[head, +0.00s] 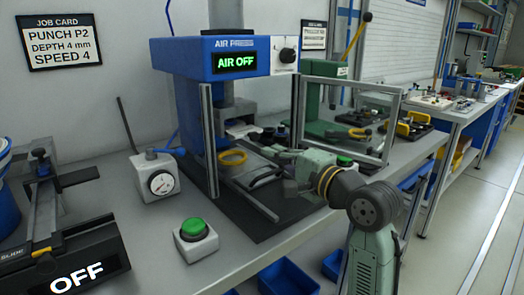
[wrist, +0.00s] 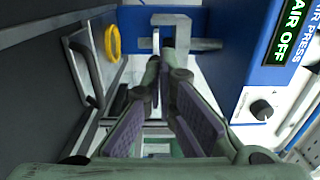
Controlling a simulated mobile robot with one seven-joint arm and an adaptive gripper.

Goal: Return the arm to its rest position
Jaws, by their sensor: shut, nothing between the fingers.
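My arm (head: 375,230) reaches in from the lower right of the head view, with my gripper (head: 288,186) at the front of the blue air press (head: 190,60). In the wrist view my gripper (wrist: 160,75) has its fingers coming together at the tips, with nothing held. The purple pads face each other lower down. The press display reads AIR OFF. A yellow ring (head: 233,158) lies in the press area; it also shows in the wrist view (wrist: 112,42), left of the fingertips.
A clear-panelled guard frame (head: 388,125) stands close behind my arm. A dial gauge box (head: 158,178) and a green button box (head: 195,236) stand on the bench to the left. A slide unit (head: 60,240) reads OFF. Blue bins (head: 288,277) sit below the bench edge.

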